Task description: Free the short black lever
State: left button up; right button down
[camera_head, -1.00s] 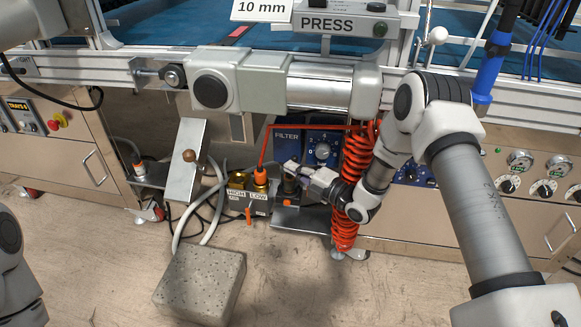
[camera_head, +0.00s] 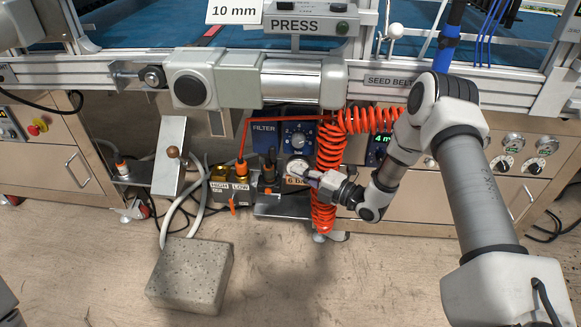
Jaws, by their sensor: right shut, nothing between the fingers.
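A short black lever (camera_head: 269,155) stands upright on a dark block beside the brass valves, below the FILTER panel. It is small, and I cannot tell what holds it. My right gripper (camera_head: 308,177) is shut and empty, just right of the lever and apart from it in the picture. Its fingertips are in front of the "6 bar" label, below a round gauge (camera_head: 296,165). An orange coiled hose (camera_head: 327,150) hangs close to the gripper. My left gripper is not in view.
Brass valves marked HIGH and LOW (camera_head: 229,190) stand left of the lever, with an orange tube above. A tilted metal plate (camera_head: 170,150) and pale hoses are further left. A stone block (camera_head: 190,277) lies on the floor.

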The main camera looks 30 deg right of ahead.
dwell(0.4)
jog(key=s+a+f+m+g+h, duration=0.3)
jog(key=s+a+f+m+g, duration=0.35)
jog(key=s+a+f, duration=0.8)
jog(key=s+d+f+m+g+h, duration=0.25)
jog(key=s+m+g, duration=0.25)
jog(key=s+m, duration=0.5)
jog(key=s+d+f+m+g+h, duration=0.25)
jog(key=s+d+m+g, duration=0.2)
jog(key=s+m, duration=0.55)
notch_tip(320, 180, up, 33)
jog(key=s+n+p, duration=0.1)
jog(key=n+p, duration=0.1)
jog(key=p, duration=3.1)
jog(key=shift+a+r, duration=0.15)
jog(key=shift+a, duration=0.2)
jog(key=shift+s+n, duration=0.1)
jog(key=shift+n, duration=0.15)
